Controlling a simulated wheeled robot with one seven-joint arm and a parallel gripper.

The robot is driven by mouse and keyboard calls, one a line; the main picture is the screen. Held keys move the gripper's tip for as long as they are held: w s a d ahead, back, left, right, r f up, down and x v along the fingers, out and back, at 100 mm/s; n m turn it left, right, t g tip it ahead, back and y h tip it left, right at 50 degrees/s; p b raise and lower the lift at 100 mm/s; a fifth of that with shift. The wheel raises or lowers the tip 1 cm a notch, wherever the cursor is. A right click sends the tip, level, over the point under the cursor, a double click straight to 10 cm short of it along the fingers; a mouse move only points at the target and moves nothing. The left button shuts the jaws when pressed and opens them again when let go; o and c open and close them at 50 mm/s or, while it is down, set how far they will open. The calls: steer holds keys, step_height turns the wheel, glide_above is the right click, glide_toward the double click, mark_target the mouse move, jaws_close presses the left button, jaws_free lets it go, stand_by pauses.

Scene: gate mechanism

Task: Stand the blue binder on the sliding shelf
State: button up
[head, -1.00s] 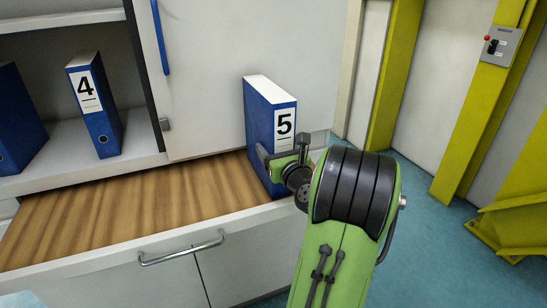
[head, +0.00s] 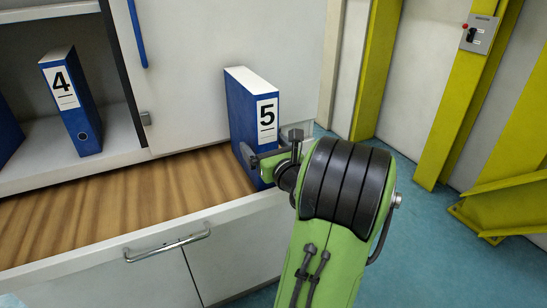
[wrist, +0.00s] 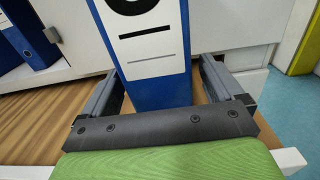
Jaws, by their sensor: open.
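The blue binder (head: 241,112), with a white spine label "5", stands upright at the right end of the pulled-out wood-topped shelf (head: 130,205). My gripper (head: 271,150) is at the lower part of its spine, open, with one finger on each side. In the wrist view, the binder (wrist: 160,88) rises between the two fingers of my gripper (wrist: 160,75). A narrow gap shows on the right side; I cannot tell whether the left finger touches it. The binder's lower right part is hidden behind my gripper in the head view.
Another blue binder, labelled "4" (head: 84,125), stands in the open cabinet compartment at left. A white cabinet door (head: 200,60) is behind the shelf. A metal handle (head: 168,246) is on the shelf's front. Yellow posts (head: 455,110) and a switch box (head: 480,34) are at right.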

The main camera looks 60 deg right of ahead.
steer(key=b+v, duration=0.1)
steer(key=v, duration=0.7)
steer(key=w+a+f+n+g+y, duration=0.1)
steer(key=w+a+f+n+y, duration=0.15)
steer(key=a+n, duration=0.45)
steer(key=w+a+f+n+g+y, duration=0.2)
steer(key=w+a+n+y, duration=0.15)
steer(key=a+n, duration=0.4)
steer(key=w+a+f+n+g+y, duration=0.1)
steer(key=w+a+f+n+y, duration=0.2)
steer(key=a+n, duration=0.4)
steer(key=s+a+n+g, duration=0.3)
steer(key=s+a+n, duration=0.2)
steer(key=n, duration=0.5)
steer(key=s+a+n+g, duration=0.2)
steer(key=s+a+n, duration=0.3)
steer(key=s+n, duration=0.4)
steer(key=shift+f+n+g, duration=0.2)
steer(key=shift+n+g, duration=0.2)
steer(key=shift+n, duration=0.45)
steer(key=shift+a, duration=0.1)
